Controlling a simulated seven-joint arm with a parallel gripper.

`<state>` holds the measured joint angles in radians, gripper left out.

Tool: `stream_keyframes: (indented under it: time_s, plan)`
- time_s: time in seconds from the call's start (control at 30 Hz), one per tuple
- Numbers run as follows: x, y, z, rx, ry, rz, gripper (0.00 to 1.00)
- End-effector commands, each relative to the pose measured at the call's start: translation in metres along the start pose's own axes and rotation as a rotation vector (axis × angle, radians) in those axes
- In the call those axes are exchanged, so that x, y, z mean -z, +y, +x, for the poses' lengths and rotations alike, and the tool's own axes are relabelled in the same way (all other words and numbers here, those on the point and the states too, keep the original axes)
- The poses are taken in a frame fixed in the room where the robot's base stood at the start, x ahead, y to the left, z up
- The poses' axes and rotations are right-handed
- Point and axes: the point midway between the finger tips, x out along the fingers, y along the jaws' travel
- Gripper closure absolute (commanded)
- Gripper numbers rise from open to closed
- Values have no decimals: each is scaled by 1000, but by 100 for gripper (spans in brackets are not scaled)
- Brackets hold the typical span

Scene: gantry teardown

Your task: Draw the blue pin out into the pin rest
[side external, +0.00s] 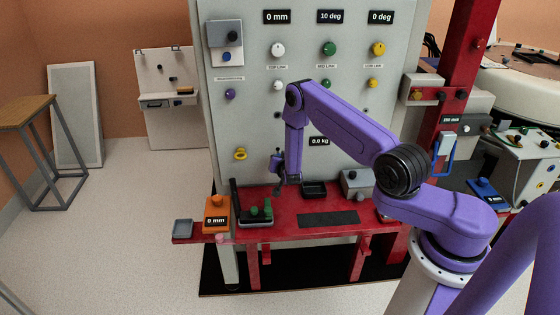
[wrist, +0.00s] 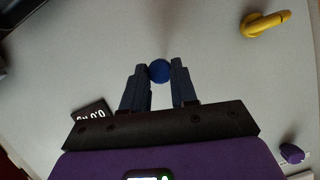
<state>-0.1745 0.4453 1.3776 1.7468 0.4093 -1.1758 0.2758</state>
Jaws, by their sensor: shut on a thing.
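The blue pin (wrist: 159,71) shows in the wrist view as a round blue head between my fingertips, in front of the grey panel. My gripper (wrist: 159,75) is shut on it, with one dark finger on each side. In the side external view my gripper (side external: 280,166) is low in front of the panel, above the red bench; the pin cannot be made out there. The pin's shaft is hidden, and I cannot tell whether it is still seated. I cannot tell for sure which fixture is the pin rest.
The grey panel (side external: 215,128) has a yellow hook (side external: 240,154) left of my gripper and a 0.0 kg display (side external: 320,141) to its right. The red bench (side external: 285,207) carries an orange block (side external: 217,218), a black tray (side external: 314,189) and a grey box (side external: 355,181).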

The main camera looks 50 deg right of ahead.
Motion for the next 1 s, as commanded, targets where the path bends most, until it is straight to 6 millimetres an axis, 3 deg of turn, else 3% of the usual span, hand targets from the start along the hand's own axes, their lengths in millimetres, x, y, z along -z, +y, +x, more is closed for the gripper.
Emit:
stream_keyframes:
  time_s: [1.0]
  plan:
    - [6, 0, 14, 1, 1, 0, 100]
